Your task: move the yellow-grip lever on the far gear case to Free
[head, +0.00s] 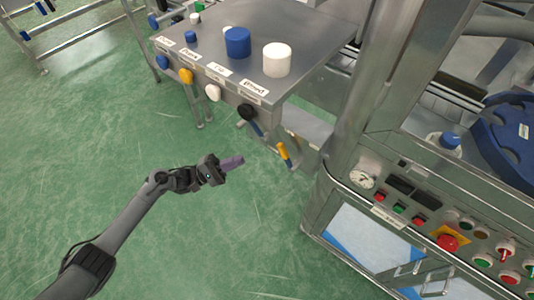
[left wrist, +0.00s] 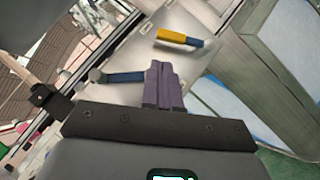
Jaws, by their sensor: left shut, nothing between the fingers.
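The yellow-grip lever (head: 283,152) is at the side of the metal bench, with a yellow part and a blue part. It also shows in the left wrist view (left wrist: 180,38), lying across a pale grey panel (left wrist: 215,70). Small labels on that panel are too small to read, so I cannot tell its setting. My left gripper (head: 232,162) has purple fingers, shut and empty, left of the lever and apart from it in the head view. In the left wrist view the fingertips (left wrist: 162,66) point toward the panel, below the lever. My right gripper is not in view.
A blue bar (left wrist: 122,77) with a grey round end lies left of my fingers. The bench (head: 310,35) carries a blue cylinder (head: 238,42), a white cylinder (head: 277,60) and front knobs. A control panel (head: 430,220) stands at right. Green floor (head: 110,130) is open at left.

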